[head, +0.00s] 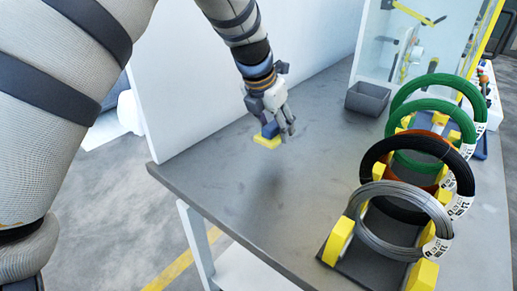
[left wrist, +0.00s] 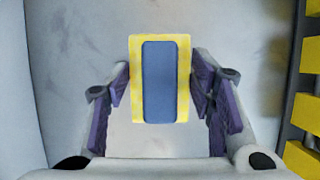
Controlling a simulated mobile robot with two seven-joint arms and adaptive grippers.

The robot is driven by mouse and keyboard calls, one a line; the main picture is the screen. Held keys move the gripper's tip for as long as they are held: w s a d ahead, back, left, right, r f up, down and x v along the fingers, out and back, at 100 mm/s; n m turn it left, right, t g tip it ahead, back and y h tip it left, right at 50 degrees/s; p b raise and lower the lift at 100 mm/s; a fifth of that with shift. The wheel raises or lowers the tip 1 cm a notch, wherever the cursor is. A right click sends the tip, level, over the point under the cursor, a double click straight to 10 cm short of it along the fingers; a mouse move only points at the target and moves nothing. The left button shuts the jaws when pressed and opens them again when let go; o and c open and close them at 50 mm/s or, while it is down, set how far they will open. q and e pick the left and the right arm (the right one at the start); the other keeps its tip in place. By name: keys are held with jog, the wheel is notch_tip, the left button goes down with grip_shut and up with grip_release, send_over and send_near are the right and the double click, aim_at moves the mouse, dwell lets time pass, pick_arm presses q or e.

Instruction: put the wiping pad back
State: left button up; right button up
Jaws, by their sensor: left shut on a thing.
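The wiping pad is a yellow block (head: 267,141) with a blue grip (head: 270,129) on top. My left gripper (head: 279,125) is shut on it and holds it over the grey table, seemingly above the surface with a dark shadow below. In the left wrist view the blue grip (left wrist: 159,82) lies between the two purple-padded fingers of my gripper (left wrist: 160,92), with the yellow rim around it. My right gripper is not in view.
A grey open bin (head: 367,98) stands at the back of the table (head: 215,180). Wire coils, green (head: 432,107), black (head: 375,160) and grey (head: 352,208), stand on a rack with yellow supports at the right. The left and front table area is clear. A white panel borders the left.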

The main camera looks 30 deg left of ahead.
aim_at(259, 135)
pick_arm(q)
jog(key=f, duration=0.1)
jog(key=s+a+f, duration=0.1)
jog(key=f, duration=0.1)
jog(key=s+a+f, duration=0.1)
jog(key=shift+a+f, duration=0.1)
jog(key=shift+f, duration=1.55)
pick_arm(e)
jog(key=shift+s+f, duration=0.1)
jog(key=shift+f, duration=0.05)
pick_arm(q)
jog(key=shift+f, duration=0.15)
jog(key=o, duration=1.1)
jog(key=p+v, duration=0.1)
jog(key=v, duration=1)
jog(key=shift+w+r+p, duration=0.15)
jog(key=shift+r+p, duration=0.1)
jog(key=shift+p, duration=0.15)
jog(key=shift+s+r, duration=0.3)
jog(key=shift+r, duration=0.05)
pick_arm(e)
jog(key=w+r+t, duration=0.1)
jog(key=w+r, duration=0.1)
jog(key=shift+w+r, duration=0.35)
